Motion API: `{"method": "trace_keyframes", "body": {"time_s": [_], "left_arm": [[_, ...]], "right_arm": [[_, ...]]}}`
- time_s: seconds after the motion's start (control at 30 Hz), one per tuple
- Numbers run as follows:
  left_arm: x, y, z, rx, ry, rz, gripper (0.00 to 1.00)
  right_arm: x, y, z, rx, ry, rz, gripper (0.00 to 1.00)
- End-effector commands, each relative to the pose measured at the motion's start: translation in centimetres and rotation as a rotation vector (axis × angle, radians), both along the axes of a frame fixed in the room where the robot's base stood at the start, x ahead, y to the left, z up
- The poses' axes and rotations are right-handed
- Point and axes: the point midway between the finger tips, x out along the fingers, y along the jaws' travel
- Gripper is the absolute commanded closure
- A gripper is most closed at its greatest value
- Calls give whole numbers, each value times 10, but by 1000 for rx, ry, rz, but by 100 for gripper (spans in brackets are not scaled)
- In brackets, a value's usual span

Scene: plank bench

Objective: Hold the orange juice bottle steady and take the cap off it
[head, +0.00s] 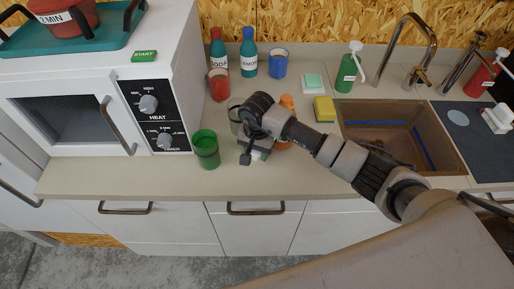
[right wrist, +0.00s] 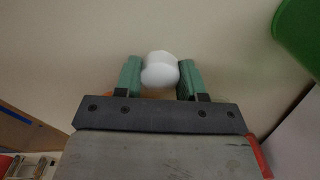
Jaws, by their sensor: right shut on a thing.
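The orange juice bottle (head: 287,103) stands on the counter in the head view, with my right arm crossing in front of its middle. My right gripper (head: 251,154) is low over the counter, just left of the bottle in the picture. In the right wrist view its green fingers (right wrist: 160,78) are shut on a rounded white piece, which looks like the cap (right wrist: 160,70). A little orange shows beside and below the fingers there. Whether the white piece touches the bottle is hidden. My left gripper is not in view.
A green cup (head: 205,149) stands close left of my right gripper. Red and blue cups and two teal bottles stand farther back. A yellow sponge (head: 324,109) and the sink (head: 390,112) lie to the right.

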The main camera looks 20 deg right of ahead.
Motion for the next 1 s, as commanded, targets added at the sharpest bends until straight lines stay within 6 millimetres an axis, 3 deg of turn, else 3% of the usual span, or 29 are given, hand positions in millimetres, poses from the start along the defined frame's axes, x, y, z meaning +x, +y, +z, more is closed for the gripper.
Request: {"method": "trace_keyframes", "body": {"time_s": [0.3,0.33,0.47,0.83,1.0], "left_arm": [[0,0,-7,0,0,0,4],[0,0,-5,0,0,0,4],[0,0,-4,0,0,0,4],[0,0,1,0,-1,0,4],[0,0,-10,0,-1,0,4]], "right_arm": [[0,0,-5,-1,-2,1,89],[0,0,-3,0,-2,1,56],[0,0,-3,-1,-1,1,36],[1,0,4,1,-2,0,35],[2,0,33,0,-9,4,35]]}}
